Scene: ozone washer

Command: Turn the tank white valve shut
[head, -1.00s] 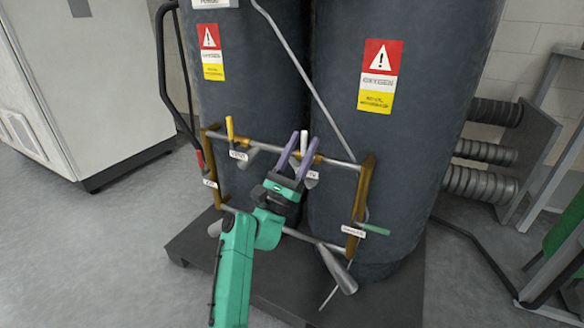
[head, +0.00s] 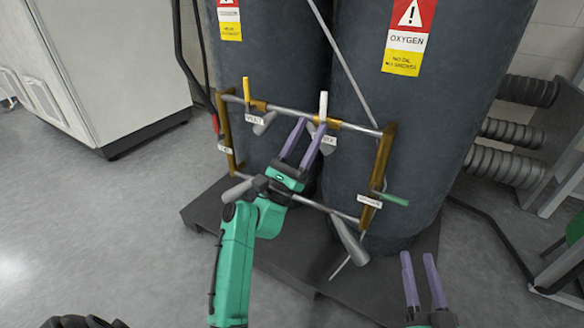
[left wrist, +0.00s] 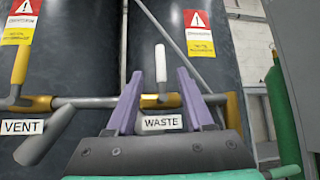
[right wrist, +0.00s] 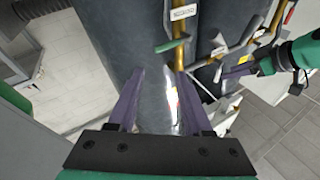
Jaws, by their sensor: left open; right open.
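The white valve handle (head: 323,105) stands upright on the horizontal pipe in front of the dark tanks. In the left wrist view the white handle (left wrist: 161,62) rises above a label reading WASTE (left wrist: 161,122). My left gripper (head: 311,124) is open and empty, its purple fingers pointing up at the pipe just below the handle. In the left wrist view the handle shows between the fingertips and beyond them; contact cannot be told. My right gripper (head: 417,256) is open and empty at the lower right, away from the valve.
A yellow handle (head: 247,90) stands left on the same pipe, by the VENT label (left wrist: 22,127). A green handle (head: 392,198) sticks out at the frame's right. The tanks stand on a dark pallet (head: 205,212). Grey floor is free to the left.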

